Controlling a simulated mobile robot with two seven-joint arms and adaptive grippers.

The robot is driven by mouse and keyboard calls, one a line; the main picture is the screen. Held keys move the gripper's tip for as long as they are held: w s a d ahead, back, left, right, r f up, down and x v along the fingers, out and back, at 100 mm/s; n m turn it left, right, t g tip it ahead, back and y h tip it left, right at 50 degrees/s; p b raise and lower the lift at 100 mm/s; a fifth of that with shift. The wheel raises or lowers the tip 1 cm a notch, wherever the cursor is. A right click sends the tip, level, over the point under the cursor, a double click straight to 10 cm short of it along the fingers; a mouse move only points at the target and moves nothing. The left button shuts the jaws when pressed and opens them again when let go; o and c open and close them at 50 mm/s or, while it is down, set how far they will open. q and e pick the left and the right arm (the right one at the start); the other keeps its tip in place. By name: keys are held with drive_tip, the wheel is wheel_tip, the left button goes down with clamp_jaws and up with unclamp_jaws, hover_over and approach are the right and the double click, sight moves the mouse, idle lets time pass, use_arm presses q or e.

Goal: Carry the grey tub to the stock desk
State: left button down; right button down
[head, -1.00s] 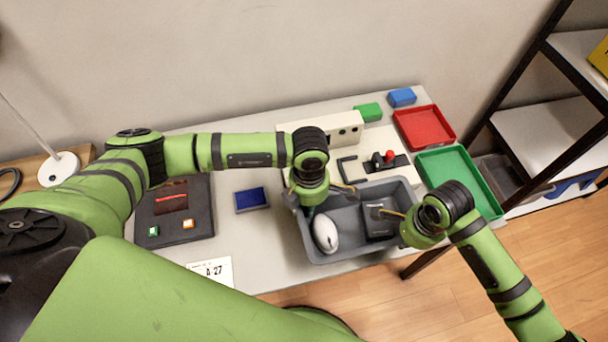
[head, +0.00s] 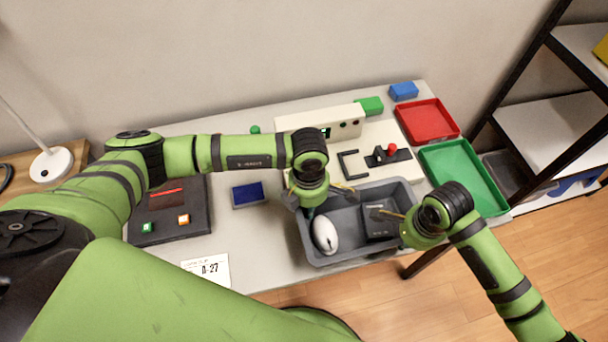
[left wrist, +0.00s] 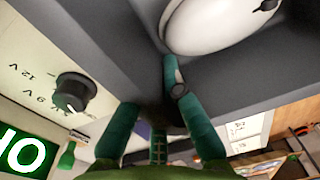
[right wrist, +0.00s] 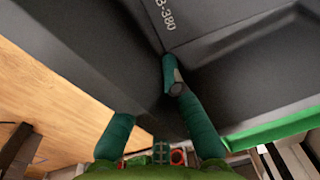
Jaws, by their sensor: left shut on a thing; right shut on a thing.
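The grey tub (head: 350,256) is at the right front of the white table. It holds a white computer mouse (head: 325,235) and a dark box (head: 380,223). My left gripper (head: 310,205) is shut on the tub's left wall, and my right gripper (head: 408,232) is shut on its right wall. In each wrist view one finger reaches inside the tub; the other fingertip is hidden by the wall. The tub looks roughly level. I cannot tell whether its underside touches the table. I cannot tell which surface is the stock desk.
Behind the tub are a beige panel box (head: 340,124) and a device with a red knob (head: 392,148). A red tray (head: 428,122) and green tray (head: 465,180) lie right. A dark pad (head: 185,225) and blue pad (head: 248,195) lie left. A dark-framed shelf (head: 550,130) stands right.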

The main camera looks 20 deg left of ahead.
use_arm(q)
drive_tip(key=shift+f+b, duration=0.55)
drive_tip(key=shift+f, duration=0.2)
use_arm(e)
drive_tip(key=shift+f, duration=0.7)
use_arm(q)
drive_tip(key=c, duration=1.7)
unclamp_jaws()
drive_tip(key=shift+f, duration=0.1)
drive_tip(key=shift+c, duration=0.2)
use_arm(e)
drive_tip(key=c, duration=1.7)
unclamp_jaws()
drive_tip(key=shift+f, duration=0.1)
drive_tip(key=shift+c, duration=0.2)
use_arm(q)
drive_tip(key=o, duration=0.3)
use_arm(e)
drive_tip(key=o, duration=0.3)
use_arm(q)
drive_tip(key=shift+o, duration=0.2)
use_arm(e)
drive_tip(key=shift+o, duration=0.2)
use_arm(q)
drive_tip(key=shift+r, duration=0.2)
